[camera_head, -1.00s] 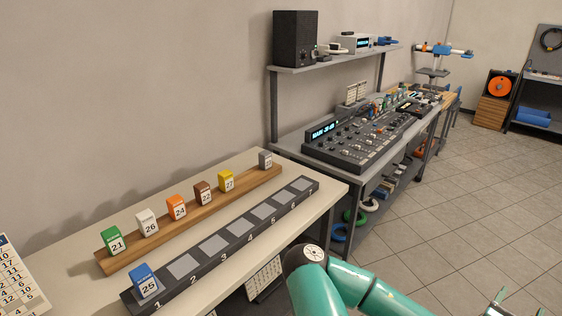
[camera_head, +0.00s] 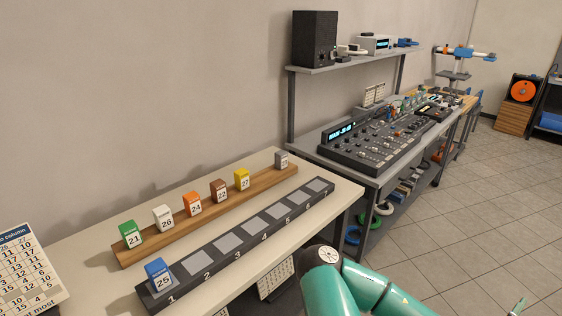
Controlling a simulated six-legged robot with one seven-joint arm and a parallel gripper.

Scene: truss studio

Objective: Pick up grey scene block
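The grey scene block (camera_head: 282,160) stands upright at the far right end of the wooden rack (camera_head: 215,213) on the light table. Its front carries a white label whose number is too small to read surely.
Green (camera_head: 130,234), white, orange, brown and yellow blocks share the rack. In front lies a dark strip (camera_head: 232,262) with numbered slots; a blue block (camera_head: 160,274) sits in slot 1. A number card (camera_head: 28,268) stands at left. A mixer desk (camera_head: 385,140) adjoins at right.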

